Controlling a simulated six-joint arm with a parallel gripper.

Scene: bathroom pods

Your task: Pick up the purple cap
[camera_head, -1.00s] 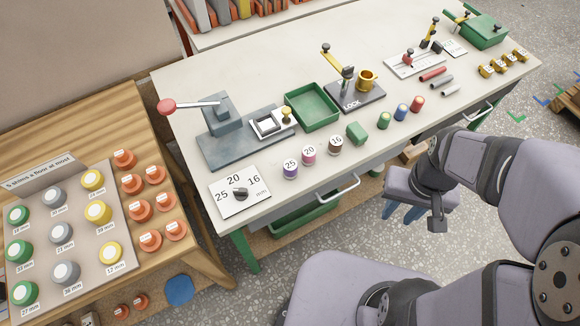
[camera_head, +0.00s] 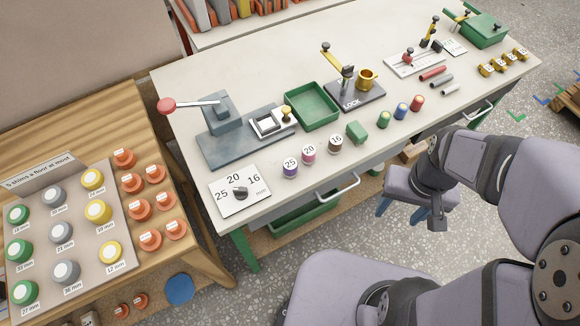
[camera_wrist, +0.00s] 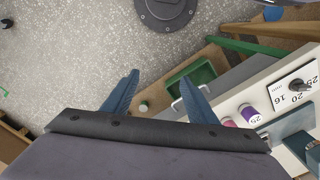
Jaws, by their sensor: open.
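The purple cap (camera_head: 290,168) is a short cylinder with a white top marked 25. It stands upright near the front edge of the bench, left of a pink cap (camera_head: 309,154) marked 20 and a brown cap (camera_head: 336,144) marked 16. My gripper (camera_head: 399,212) hangs past the bench's front edge, to the right of the caps and well apart from them. Its two blue fingers (camera_wrist: 160,80) are spread with nothing between them. In the wrist view two caps show at the right, outside the fingers.
A dial plate (camera_head: 240,193) lies left of the caps. Behind them are a grey lever press (camera_head: 222,120) and a green tray (camera_head: 312,108). A drawer handle (camera_head: 337,190) juts from the bench front. A wooden table (camera_head: 190,235) with coloured discs stands at the left.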

